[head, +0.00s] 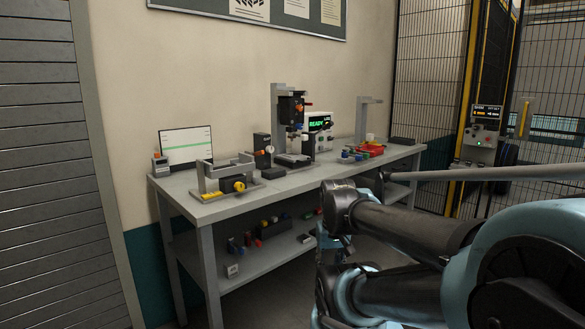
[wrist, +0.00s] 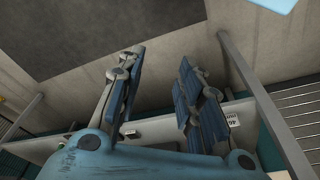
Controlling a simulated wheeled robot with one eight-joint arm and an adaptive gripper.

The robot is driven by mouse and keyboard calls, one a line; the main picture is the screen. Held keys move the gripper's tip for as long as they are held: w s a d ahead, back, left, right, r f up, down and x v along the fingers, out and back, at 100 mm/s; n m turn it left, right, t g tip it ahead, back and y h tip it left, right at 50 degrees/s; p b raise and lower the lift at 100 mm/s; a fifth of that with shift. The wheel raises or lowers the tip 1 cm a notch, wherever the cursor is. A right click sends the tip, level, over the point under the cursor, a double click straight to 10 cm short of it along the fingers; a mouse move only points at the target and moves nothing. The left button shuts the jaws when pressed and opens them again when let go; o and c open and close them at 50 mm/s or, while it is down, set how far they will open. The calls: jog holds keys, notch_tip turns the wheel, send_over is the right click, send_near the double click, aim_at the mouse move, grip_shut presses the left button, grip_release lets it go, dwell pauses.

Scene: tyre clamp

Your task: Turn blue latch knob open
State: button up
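Small blue parts (head: 345,154) sit at the front of the workbench (head: 225,207), right of its middle, in the head view. They are too small to tell whether one is the blue latch knob or how it is turned. My gripper (wrist: 158,62) shows in the wrist view with its two fingers spread wide and nothing between them. It is well apart from the bench fixtures. In the head view my arm fills the lower right, and I cannot make out the fingers there.
A grey fixture with a yellow knob (head: 239,186) and a laptop (head: 187,144) stand at the bench's left. A tall press (head: 281,110) and a lit READY display (head: 319,122) stand mid-bench. A red tray (head: 371,148) lies to the right. A mesh fence (head: 430,90) stands behind.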

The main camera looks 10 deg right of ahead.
aim_at(301, 127)
jog(key=shift+w, duration=0.55)
jog(key=shift+o, duration=1.3)
jog(key=w+a+r+m+t+y, duration=0.2)
jog(key=w+a+r+m+y, duration=0.15)
jog(key=w+r+m, duration=0.5)
jog(key=w+a+r+m+t+y, duration=0.3)
jog(key=w+r+m, duration=0.45)
jog(key=w, duration=0.65)
jog(key=w+d+r+m+t+y, duration=0.3)
jog(key=w+d+r+m+t, duration=0.5)
jog(key=w+d+r+m, duration=0.75)
jog(key=w+a, duration=0.3)
jog(key=w, duration=0.3)
jog(key=w+a+n, duration=0.1)
jog(key=w+a, duration=0.2)
jog(key=w, duration=0.3)
jog(key=w+a+n, duration=0.1)
jog(key=w+a, duration=0.2)
jog(key=w, duration=0.3)
jog(key=shift+r+n, duration=0.25)
jog(key=shift+r, duration=0.15)
